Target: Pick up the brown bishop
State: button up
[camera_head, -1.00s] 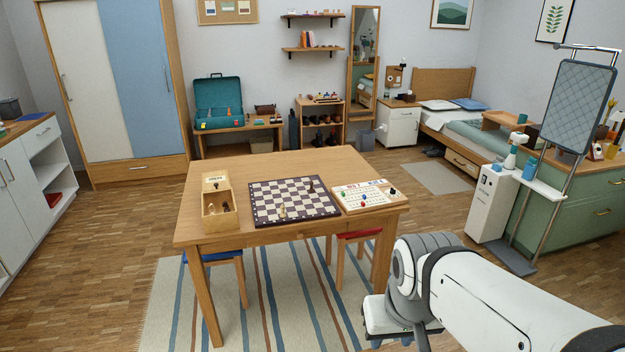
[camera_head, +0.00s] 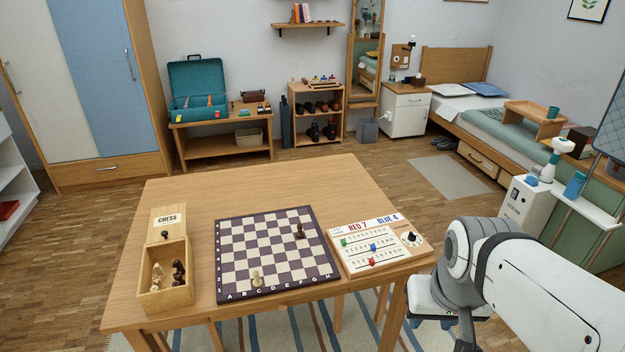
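A chessboard (camera_head: 222,290) lies on the wooden table (camera_head: 200,205). A dark brown piece (camera_head: 300,231) stands on its right part, and a cream piece (camera_head: 257,279) stands near its front edge. An open wooden box (camera_head: 166,298) marked CHESS stands left of the board. It holds dark brown pieces (camera_head: 178,271) and cream pieces (camera_head: 157,278). The pieces are too small for me to tell which is a bishop. My gripper (camera_head: 450,325) hangs at the lower right, beyond the table's right edge and apart from all the pieces. Its fingers are partly cut off and unclear.
A score board (camera_head: 350,262) reading RED 7 and BLUE 4 lies right of the chessboard, with a dark knob on it. The back of the table is clear. A mobile stand with a white shelf (camera_head: 560,190) is at the right. A striped rug (camera_head: 300,325) lies below.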

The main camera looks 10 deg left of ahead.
aim_at(299, 233)
jog(key=u, duration=0.45)
jog(key=i, duration=1.05)
jog(key=u, duration=0.75)
jog(key=k, duration=0.9)
jog(key=u, duration=0.1)
jog(key=i, duration=0.9)
jog(key=z, duration=0.05)
